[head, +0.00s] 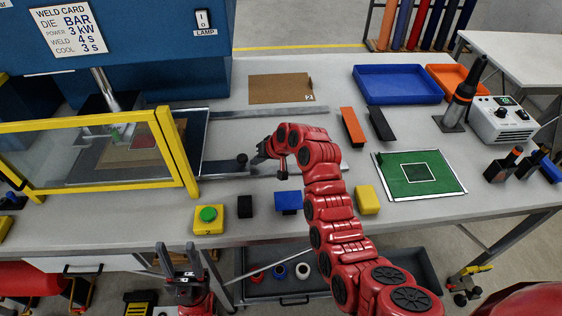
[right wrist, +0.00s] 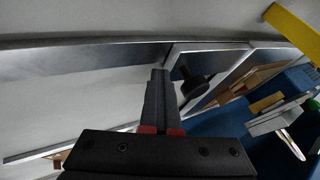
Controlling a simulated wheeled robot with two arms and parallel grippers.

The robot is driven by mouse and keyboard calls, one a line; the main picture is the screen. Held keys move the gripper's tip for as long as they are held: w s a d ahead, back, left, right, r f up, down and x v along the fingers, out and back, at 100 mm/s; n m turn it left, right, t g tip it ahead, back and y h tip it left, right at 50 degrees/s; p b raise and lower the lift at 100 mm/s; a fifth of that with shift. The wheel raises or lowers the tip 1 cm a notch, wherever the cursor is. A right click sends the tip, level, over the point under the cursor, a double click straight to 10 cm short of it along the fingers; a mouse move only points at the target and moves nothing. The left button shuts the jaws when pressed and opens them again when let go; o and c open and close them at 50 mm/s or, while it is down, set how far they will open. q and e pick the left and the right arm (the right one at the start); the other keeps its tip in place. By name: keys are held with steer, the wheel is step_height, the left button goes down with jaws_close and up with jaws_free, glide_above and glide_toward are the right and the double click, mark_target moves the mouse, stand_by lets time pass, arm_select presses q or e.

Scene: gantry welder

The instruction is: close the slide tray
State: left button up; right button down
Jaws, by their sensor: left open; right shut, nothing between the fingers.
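The slide tray (head: 196,140) is a dark plate with a grey metal edge, mostly behind the yellow-framed clear guard (head: 178,150) under the blue press. A black knob (head: 242,160) stands at its right side; it also shows in the right wrist view (right wrist: 194,84). My right gripper (head: 263,151) is shut and empty, just right of the knob. In the right wrist view its fingers (right wrist: 160,78) point toward the tray edge, beside the knob; I cannot tell if they touch. My left gripper (head: 178,258) is open and empty in front of the bench.
Bare metal rails (head: 270,112) run right from the tray. A brown sheet (head: 280,88) lies behind; a green mat (head: 440,180) lies right.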

mark_target(239, 159)
steer(key=a+b, duration=0.1)
steer(key=a, duration=0.5)
steer(key=shift+a+r, duration=0.1)
steer(key=shift+a, duration=0.1)
steer(key=shift+r, duration=0.15)
